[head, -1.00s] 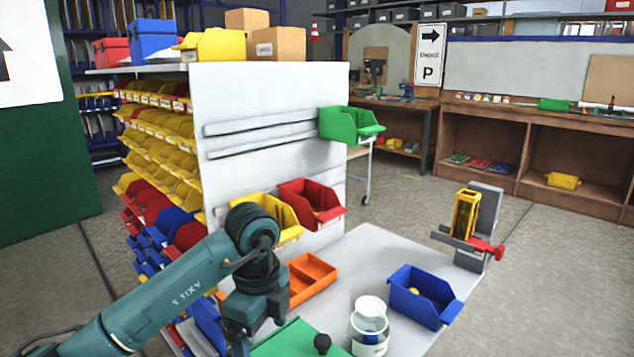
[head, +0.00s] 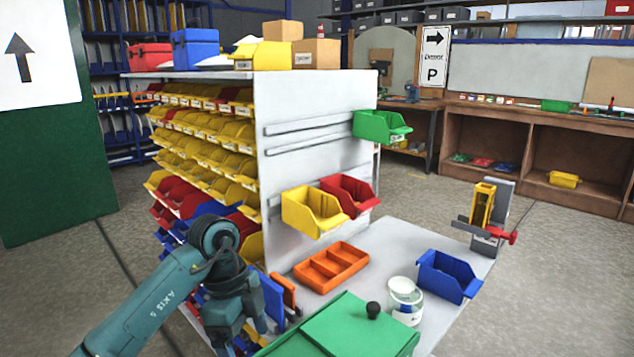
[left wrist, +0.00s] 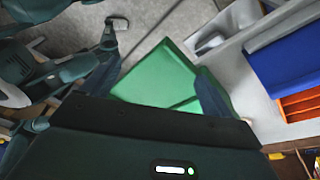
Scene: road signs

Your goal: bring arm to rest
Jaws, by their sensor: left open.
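My left arm (head: 150,312) comes in from the lower left of the head view and bends down beside the near left edge of the workbench. Its gripper points down there, and its fingertips are not clear in that view. In the left wrist view my left gripper (left wrist: 160,72) has its two dark fingers spread wide apart. Nothing is held between them; a green surface shows beyond. My right gripper is not seen in either view.
A green box (head: 345,335) with a black knob, a white tub (head: 404,300), an orange tray (head: 331,268) and a blue bin (head: 447,275) stand on the workbench (head: 395,240). A rack of yellow bins (head: 205,145) stands behind the arm. Open floor lies right.

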